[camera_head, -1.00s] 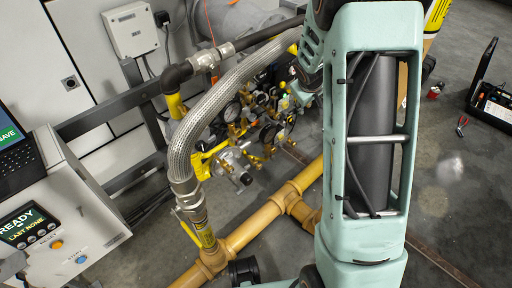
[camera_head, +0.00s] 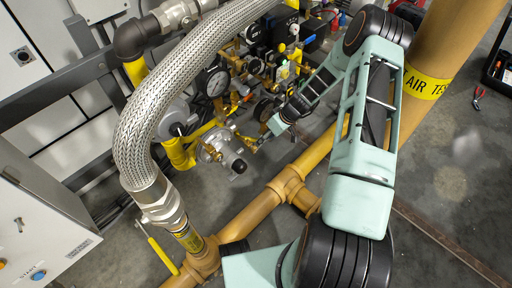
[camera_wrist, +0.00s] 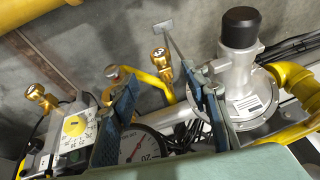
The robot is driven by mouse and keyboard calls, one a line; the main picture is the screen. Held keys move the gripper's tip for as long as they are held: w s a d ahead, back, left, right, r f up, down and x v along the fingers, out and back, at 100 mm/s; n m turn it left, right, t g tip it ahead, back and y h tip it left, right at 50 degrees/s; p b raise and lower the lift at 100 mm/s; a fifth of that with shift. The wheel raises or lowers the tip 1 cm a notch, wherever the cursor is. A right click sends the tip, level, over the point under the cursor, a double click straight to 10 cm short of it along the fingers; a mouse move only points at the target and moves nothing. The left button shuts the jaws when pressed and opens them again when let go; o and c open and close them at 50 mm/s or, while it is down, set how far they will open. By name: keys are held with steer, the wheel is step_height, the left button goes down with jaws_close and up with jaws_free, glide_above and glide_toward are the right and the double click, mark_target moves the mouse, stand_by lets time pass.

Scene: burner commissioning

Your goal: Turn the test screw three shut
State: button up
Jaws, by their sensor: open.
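In the wrist view, brass fittings with screw-like heads show: one (camera_wrist: 160,60) lies between and just beyond the fingertips, one (camera_wrist: 38,93) is at far left, and one (camera_wrist: 113,72) is beside the left finger. I cannot tell which is test screw three. My gripper (camera_wrist: 158,73) is open with its two dark blue fingers apart, and nothing is seen held between them. In the head view, my gripper (camera_head: 262,142) is low in the valve train, right of the grey regulator (camera_head: 220,155); its fingers are too small to read there.
A black-capped grey regulator (camera_wrist: 240,70) stands close right of the right finger. A braided hose (camera_head: 150,105) arches at left. A thick yellow pipe (camera_head: 250,212) crosses the front.

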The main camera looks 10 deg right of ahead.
mark_target(256, 148)
steer(key=b+x, duration=0.3)
steer(key=x, duration=0.6)
steer(key=shift+f, duration=0.4)
steer(key=shift+w+a, duration=0.1)
steer(key=shift+a, duration=0.05)
steer(key=c, duration=1.2)
steer(key=shift+o, duration=0.2)
steer(key=shift+y, duration=0.3)
steer(key=shift+w+d+f+m+g+y, duration=0.1)
steer(key=shift+d+m+g+y, duration=0.15)
steer(key=shift+g+y, duration=0.6)
steer(key=shift+w+d+f+m+g+y, duration=0.15)
steer(key=shift+m+g+y, duration=0.25)
steer(key=shift+y, duration=0.75)
steer(key=shift+d+m+g+y, duration=0.1)
steer(key=shift+m+g+y, duration=0.15)
steer(key=shift+g+y, duration=0.6)
